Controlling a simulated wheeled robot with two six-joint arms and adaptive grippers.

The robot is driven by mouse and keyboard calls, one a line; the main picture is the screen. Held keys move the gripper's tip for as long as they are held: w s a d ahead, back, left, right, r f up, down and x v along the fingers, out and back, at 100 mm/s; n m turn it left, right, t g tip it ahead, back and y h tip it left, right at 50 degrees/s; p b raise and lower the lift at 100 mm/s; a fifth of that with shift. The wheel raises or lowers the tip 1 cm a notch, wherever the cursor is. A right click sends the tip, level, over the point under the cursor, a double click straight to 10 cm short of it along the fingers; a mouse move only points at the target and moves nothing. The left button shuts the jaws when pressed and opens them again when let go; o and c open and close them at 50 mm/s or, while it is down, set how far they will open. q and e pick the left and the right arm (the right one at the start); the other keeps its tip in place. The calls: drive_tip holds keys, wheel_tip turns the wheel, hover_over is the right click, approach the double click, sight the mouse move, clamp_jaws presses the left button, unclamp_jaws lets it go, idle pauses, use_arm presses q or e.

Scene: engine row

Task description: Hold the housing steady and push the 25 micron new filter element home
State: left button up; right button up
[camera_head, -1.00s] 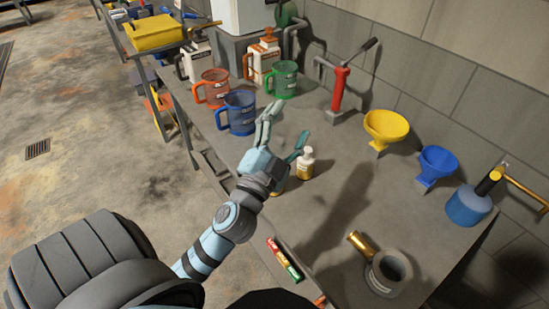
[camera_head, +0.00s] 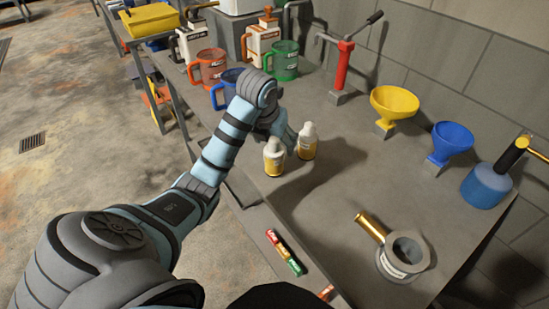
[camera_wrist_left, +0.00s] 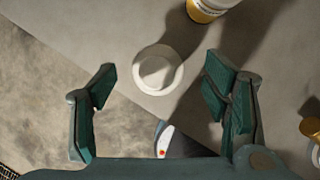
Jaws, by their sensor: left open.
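A grey ring-shaped housing (camera_head: 403,258) with a pale label stands at the bench's right front. A gold cylinder (camera_head: 370,227) lies tilted against its left side; I cannot read any micron marking. Part of the gold piece shows at the right edge of the left wrist view (camera_wrist_left: 311,127). My left gripper (camera_head: 285,128) is over the bench near two white-and-yellow bottles, partly hidden by its own wrist. In the left wrist view its jaws (camera_wrist_left: 158,68) are open, with a white bottle top (camera_wrist_left: 157,70) between them, apart from both fingers. My right gripper is not in view.
The second bottle (camera_head: 307,140) stands just beyond. Coloured jugs (camera_head: 284,60), a red pump (camera_head: 340,72), a yellow funnel (camera_head: 394,105), a blue funnel (camera_head: 448,143) and a blue torch (camera_head: 486,186) line the back. Small batteries-like cylinders (camera_head: 283,251) lie at the front edge. Mid-bench is clear.

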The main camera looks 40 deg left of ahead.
use_arm(q)
drive_tip(key=shift+b+x, duration=0.55)
drive_tip(key=shift+x, duration=0.5)
drive_tip(key=b+x, duration=0.2)
drive_tip(key=x, duration=0.1)
drive_tip(key=shift+a+f, duration=0.15)
drive_tip(key=shift+f, duration=0.15)
drive_tip(key=shift+w+f, duration=0.15)
drive_tip(key=shift+f, duration=0.05)
drive_tip(key=c, duration=1.4)
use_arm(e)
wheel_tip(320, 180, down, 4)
use_arm(q)
drive_tip(key=shift+r, duration=0.1)
